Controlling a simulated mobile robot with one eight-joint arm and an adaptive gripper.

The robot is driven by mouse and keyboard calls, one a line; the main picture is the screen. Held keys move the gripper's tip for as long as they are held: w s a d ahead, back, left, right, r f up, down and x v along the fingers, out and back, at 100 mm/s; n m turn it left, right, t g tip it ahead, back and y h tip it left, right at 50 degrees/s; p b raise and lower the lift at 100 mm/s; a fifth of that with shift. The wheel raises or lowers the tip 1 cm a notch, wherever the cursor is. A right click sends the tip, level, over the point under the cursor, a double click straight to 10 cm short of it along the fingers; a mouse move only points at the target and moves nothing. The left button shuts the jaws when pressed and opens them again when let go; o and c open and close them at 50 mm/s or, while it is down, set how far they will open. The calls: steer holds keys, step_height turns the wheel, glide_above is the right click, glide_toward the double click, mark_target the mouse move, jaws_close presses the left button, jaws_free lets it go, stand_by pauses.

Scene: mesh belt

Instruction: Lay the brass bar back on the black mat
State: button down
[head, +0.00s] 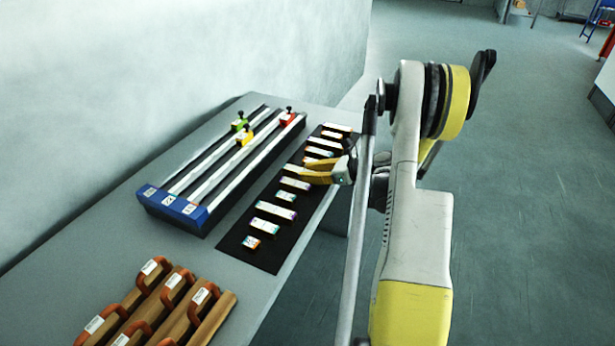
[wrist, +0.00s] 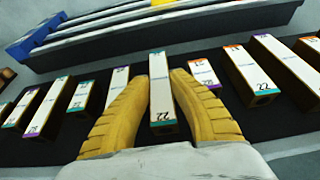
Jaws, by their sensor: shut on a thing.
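My gripper (head: 309,171) has yellow fingers and reaches in from the right over the black mat (head: 268,262). In the wrist view, the fingers (wrist: 163,80) are shut on a bar (wrist: 159,92) with a pale labelled top, a teal band and the number 22. I take it for the brass bar; its metal colour is hard to see. It lies in line with the row of bars, with bars on both sides. I cannot tell whether it touches the mat. In the head view the fingers mostly hide it.
Several labelled bars (head: 277,211) lie in a row on the mat. A rack of rails (head: 205,192) with green, yellow and red sliders stands left of it. Wooden pieces with orange handles (head: 190,310) lie at the table's near end. The wall is at the left.

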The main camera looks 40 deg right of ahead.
steer(key=shift+r, duration=0.1)
steer(key=c, duration=1.6)
jaws_free()
